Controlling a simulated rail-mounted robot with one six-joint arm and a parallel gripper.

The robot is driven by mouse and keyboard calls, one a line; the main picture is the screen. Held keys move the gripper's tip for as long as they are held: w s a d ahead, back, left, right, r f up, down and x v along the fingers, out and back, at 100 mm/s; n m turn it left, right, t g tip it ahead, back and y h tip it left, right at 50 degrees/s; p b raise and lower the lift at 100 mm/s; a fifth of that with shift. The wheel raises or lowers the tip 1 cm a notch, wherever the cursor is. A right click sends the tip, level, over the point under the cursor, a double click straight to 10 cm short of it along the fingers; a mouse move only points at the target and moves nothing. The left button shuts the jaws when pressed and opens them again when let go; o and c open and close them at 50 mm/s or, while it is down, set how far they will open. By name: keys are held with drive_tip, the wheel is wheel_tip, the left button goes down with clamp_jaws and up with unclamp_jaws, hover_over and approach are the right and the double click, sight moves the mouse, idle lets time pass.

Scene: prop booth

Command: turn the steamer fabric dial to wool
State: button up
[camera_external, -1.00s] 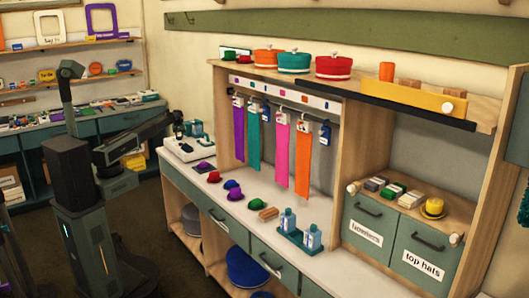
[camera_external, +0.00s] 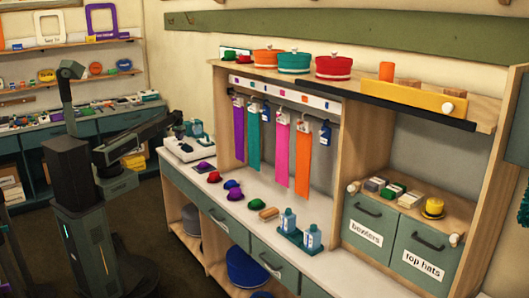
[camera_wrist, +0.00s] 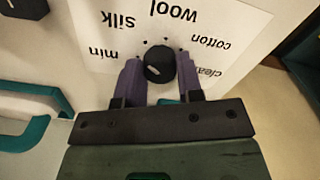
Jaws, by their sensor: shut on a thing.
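The steamer fabric dial (camera_wrist: 160,61) is a small round black knob on a white panel (camera_wrist: 237,22) in the wrist view. The words silk, wool, cotton, min and clean are printed around it, upside down in this view, with wool above the knob. A small pale mark shows on the knob's lower left part. My gripper (camera_wrist: 159,66) has its two purple fingers shut on opposite sides of the dial. In the external view, the white steamer (camera_external: 187,150) sits at the counter's left end, with my arm reaching to it; the dial is too small to make out there.
Teal curved parts (camera_wrist: 28,137) lie left of my gripper in the wrist view. On the counter, small coloured hats (camera_external: 214,177) and blue bottles (camera_external: 312,237) stand right of the steamer. Hanging ribbons (camera_external: 303,165) are behind them.

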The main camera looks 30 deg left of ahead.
drive_tip(key=m, duration=0.5)
drive_tip(key=shift+m, duration=0.3)
drive_tip(key=m, duration=0.5)
drive_tip(key=shift+m, duration=0.4)
drive_tip(key=o, duration=0.9)
